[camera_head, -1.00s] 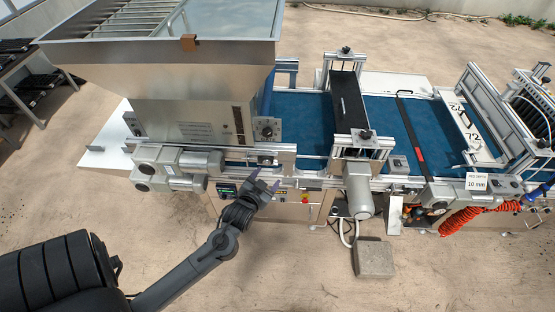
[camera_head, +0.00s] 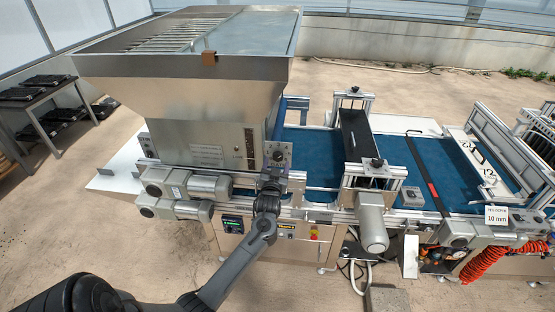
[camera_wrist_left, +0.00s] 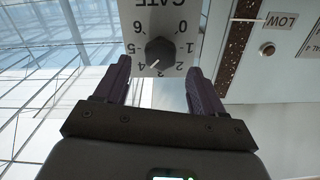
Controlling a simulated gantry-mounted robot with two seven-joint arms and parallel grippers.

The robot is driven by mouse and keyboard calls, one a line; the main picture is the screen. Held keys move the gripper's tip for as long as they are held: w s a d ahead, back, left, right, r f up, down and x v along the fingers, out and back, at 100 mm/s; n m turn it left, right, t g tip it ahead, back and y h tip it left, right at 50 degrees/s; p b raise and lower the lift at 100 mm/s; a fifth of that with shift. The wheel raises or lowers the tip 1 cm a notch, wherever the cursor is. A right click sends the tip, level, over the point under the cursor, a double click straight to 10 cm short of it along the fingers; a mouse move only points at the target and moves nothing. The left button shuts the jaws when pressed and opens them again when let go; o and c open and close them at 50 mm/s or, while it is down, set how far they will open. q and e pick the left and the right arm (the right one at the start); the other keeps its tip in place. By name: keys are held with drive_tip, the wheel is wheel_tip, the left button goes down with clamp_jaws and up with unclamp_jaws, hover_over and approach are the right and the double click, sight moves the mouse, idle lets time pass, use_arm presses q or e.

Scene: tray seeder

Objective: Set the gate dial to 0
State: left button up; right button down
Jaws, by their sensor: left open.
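The gate dial is a black round knob (camera_wrist_left: 159,52) on a light plate marked GATE with numbers around it. It appears upside down in the left wrist view. Its white pointer mark points to the lower left of the picture, around 3 to 4, away from the 0 at the upper right. In the head view the dial (camera_head: 278,155) is on the front of the hopper unit. My left gripper (camera_wrist_left: 160,68) is open and empty. Its two fingers are on either side of the dial in the picture, apart from it. My right gripper is not in view.
The metal hopper (camera_head: 190,85) rises above the dial. Motors (camera_head: 200,187) stick out to the left, and a control display (camera_head: 232,224) sits below. A LOW label (camera_wrist_left: 281,19) is beside the dial plate. The blue conveyor belt (camera_head: 318,150) runs to the right.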

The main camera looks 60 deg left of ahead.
sight(278, 158)
use_arm(q)
drive_tip(key=shift+x, duration=2)
drive_tip(key=shift+c, duration=0.4)
drive_tip(key=c, duration=1)
